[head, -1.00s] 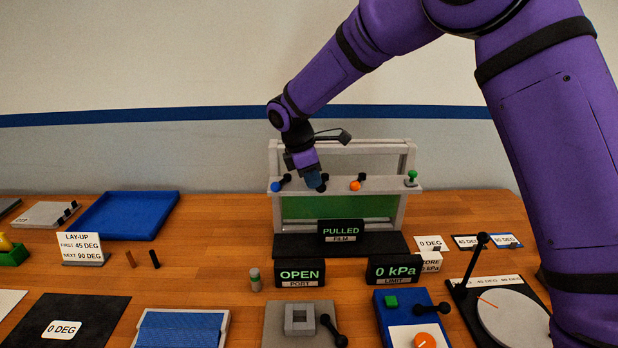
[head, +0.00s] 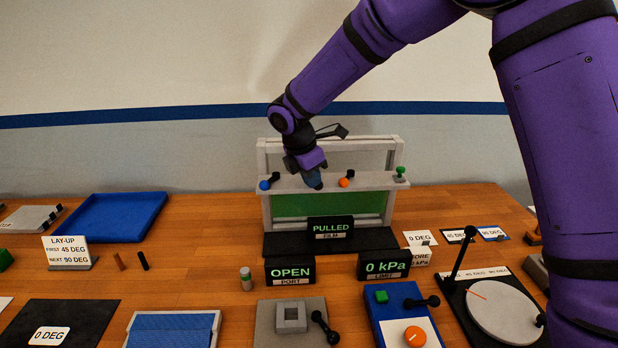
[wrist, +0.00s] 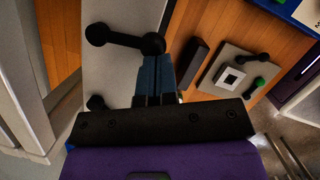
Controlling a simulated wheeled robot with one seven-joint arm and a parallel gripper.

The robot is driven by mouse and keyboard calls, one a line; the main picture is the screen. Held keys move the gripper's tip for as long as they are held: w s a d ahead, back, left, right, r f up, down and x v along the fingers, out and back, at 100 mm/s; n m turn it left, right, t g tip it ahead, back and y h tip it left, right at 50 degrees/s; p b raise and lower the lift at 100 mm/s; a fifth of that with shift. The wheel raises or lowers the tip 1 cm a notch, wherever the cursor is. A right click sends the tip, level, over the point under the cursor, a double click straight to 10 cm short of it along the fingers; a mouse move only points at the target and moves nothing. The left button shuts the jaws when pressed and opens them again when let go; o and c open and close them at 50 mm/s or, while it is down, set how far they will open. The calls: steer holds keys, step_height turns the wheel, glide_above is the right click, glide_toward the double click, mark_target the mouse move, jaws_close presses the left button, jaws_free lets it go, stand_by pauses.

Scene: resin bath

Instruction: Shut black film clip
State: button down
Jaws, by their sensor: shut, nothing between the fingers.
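The black film clip is a black lever with a round knob at each end. In the wrist view the clip (wrist: 125,40) lies across the pale rail, just beyond my fingertips, with one knob right at or very near them. I cannot tell whether they touch. My gripper (head: 313,184) has its blue fingers together with nothing between them, pointing down at the rail (head: 382,183). It also shows in the wrist view (wrist: 153,62). In the head view the gripper hides the black clip.
A blue-knobbed clip (head: 265,185) is left of my gripper, an orange-knobbed clip (head: 344,182) close on its right, and a green knob (head: 400,171) at the rail's right end. A PULLED film sign (head: 331,228) stands below. The space above the rail's right half is free.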

steer(key=shift+d+n, duration=0.5)
steer(key=shift+n, duration=0.2)
steer(key=shift+d, duration=0.45)
stand_by(1.0)
stand_by(0.4)
steer(key=v, duration=1)
steer(key=shift+s+r, duration=0.25)
steer(key=shift+r, duration=0.1)
